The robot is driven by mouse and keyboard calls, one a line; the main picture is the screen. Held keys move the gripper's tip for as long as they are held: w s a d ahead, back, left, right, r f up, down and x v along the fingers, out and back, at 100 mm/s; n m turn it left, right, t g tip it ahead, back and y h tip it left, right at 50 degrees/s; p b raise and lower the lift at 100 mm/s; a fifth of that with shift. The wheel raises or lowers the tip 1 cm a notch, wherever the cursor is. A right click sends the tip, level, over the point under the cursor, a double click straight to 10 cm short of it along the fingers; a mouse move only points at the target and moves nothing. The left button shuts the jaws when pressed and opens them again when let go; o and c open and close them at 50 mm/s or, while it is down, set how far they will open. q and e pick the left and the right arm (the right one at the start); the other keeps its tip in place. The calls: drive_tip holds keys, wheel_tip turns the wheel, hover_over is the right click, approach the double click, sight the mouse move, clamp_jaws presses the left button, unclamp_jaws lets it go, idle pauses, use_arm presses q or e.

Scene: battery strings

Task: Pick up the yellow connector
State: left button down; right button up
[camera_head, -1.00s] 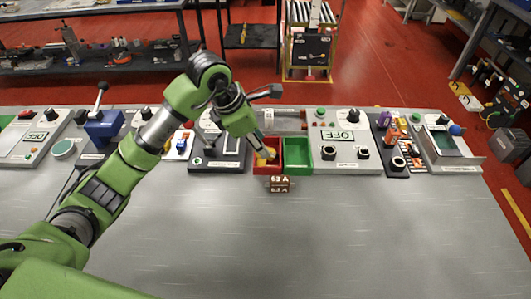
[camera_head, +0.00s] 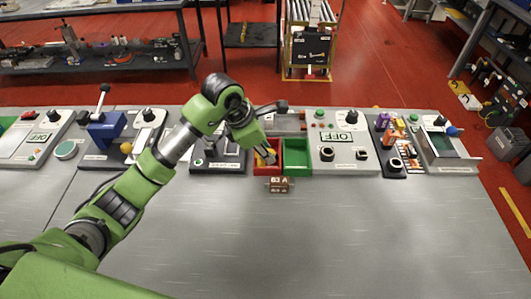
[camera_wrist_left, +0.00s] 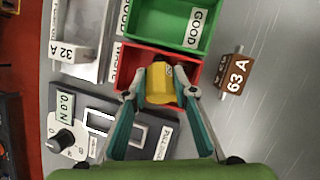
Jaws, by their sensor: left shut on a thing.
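The yellow connector (camera_wrist_left: 159,84) is between the fingertips of my left gripper (camera_wrist_left: 160,92) in the left wrist view. The gripper is shut on it, over the red bin (camera_wrist_left: 131,56). In the head view the yellow connector (camera_head: 270,156) shows at the left gripper (camera_head: 266,154), partly hidden by the fingers, at the red bin (camera_head: 261,170). I cannot tell whether it touches the bin. My right gripper is not in view.
A green bin (camera_head: 297,170) adjoins the red one. A brown block marked 63 A (camera_head: 279,185) sits on the table in front. Control panels (camera_head: 343,155) line the back; the grey table front (camera_head: 330,240) is clear.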

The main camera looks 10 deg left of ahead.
use_arm(q)
wheel_tip(320, 180, up, 4)
drive_tip(key=shift+w+f+p, duration=0.15)
drive_tip(key=shift+f+p, duration=0.1)
drive_tip(key=shift+p, duration=0.7)
drive_tip(key=w+a+r+p, duration=0.1)
drive_tip(key=w+a+r, duration=0.1)
drive_tip(key=w+r, duration=0.7)
drive_tip(key=w, duration=0.4)
drive_tip(key=shift+w+a+r, duration=0.2)
drive_tip(key=shift+w+r, duration=0.05)
drive_tip(key=shift+r, duration=0.05)
drive_tip(key=shift+a, duration=0.1)
